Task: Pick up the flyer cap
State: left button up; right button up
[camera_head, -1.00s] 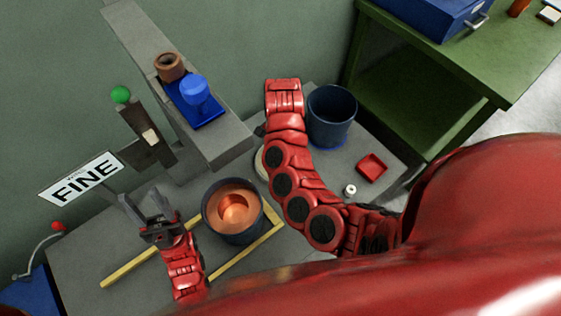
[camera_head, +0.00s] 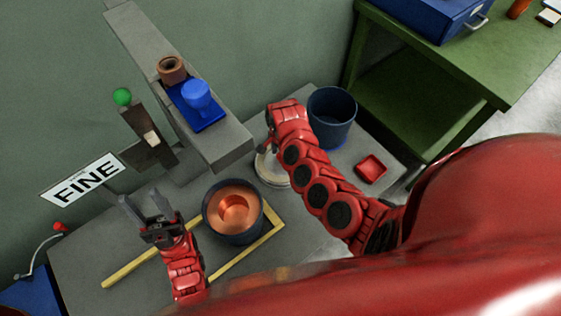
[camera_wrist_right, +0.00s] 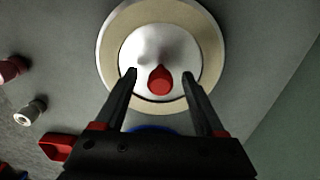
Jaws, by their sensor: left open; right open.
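A round disc, which I take to be the flyer cap, has a beige rim, a silvery middle and a red knob. It fills the top middle of the right wrist view (camera_wrist_right: 203,30). In the head view its pale edge (camera_head: 272,178) shows on the grey bench, partly hidden by my right arm. My right gripper (camera_wrist_right: 161,75) is open above the disc, its fingertips on either side of the red knob, with nothing held. My left gripper (camera_head: 148,212) is open and empty, left of a dark pot with copper inside (camera_head: 233,208).
A dark blue bucket (camera_head: 331,118) and a red tray (camera_head: 371,168) stand right of my right arm. A grey beam (camera_head: 190,100) carries a blue tray with a blue piece (camera_head: 196,96) and a brown piece. Yellow strips (camera_head: 250,247) border the pot. A FINE sign (camera_head: 84,183) stands left.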

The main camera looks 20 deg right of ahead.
jog(key=shift+c, duration=0.4)
grip_shut()
dwell(1.1)
